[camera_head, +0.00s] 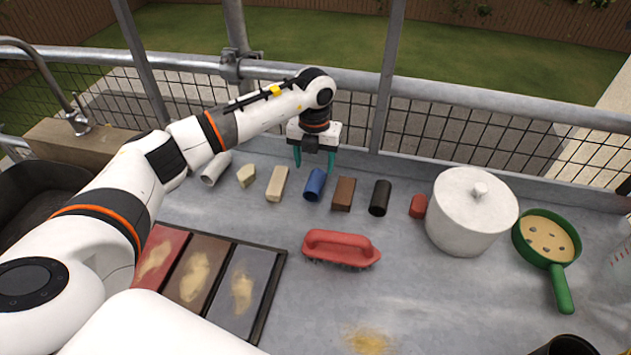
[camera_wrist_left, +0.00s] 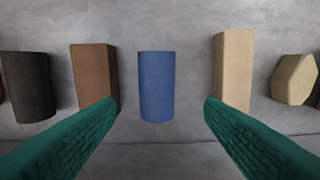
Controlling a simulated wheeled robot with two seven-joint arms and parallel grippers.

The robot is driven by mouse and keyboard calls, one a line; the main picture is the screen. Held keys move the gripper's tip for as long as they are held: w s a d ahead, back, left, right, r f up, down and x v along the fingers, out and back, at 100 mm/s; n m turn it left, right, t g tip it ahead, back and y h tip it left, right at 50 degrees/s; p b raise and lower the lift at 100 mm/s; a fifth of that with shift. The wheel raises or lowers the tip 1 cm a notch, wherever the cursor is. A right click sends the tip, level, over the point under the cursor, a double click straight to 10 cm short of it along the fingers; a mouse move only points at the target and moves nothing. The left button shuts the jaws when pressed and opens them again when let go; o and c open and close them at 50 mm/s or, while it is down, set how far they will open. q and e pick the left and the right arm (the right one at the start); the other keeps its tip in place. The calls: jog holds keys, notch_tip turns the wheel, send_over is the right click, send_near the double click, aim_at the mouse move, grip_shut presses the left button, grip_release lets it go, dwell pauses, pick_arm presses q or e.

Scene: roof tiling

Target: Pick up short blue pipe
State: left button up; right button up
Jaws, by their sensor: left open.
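The short blue pipe (camera_head: 315,185) lies on the grey table in a row of small pieces near the railing. It also shows in the left wrist view (camera_wrist_left: 156,86), centred between my fingers and touched by neither. My left gripper (camera_head: 314,168) is open above the blue pipe, its two green fingers pointing down. In the left wrist view the left gripper (camera_wrist_left: 158,108) has its fingertips spread wide, one near the brown block and one near the beige block. My right gripper does not show.
Beside the blue pipe are a brown block (camera_head: 343,194) and a beige block (camera_head: 277,184). A black pipe (camera_head: 380,198), a red piece (camera_head: 418,206), a white pot (camera_head: 471,215), a green pan (camera_head: 547,240) and a red brush (camera_head: 341,247) are also there.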

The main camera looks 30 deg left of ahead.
aim_at(316, 177)
pick_arm(q)
jog(key=shift+w+f, duration=0.15)
jog(key=shift+f, duration=0.5)
jog(key=shift+d+f+p, duration=0.15)
jog(key=shift+f+p, duration=0.5)
jog(key=shift+f, duration=1.7)
jog(key=c, duration=1.1)
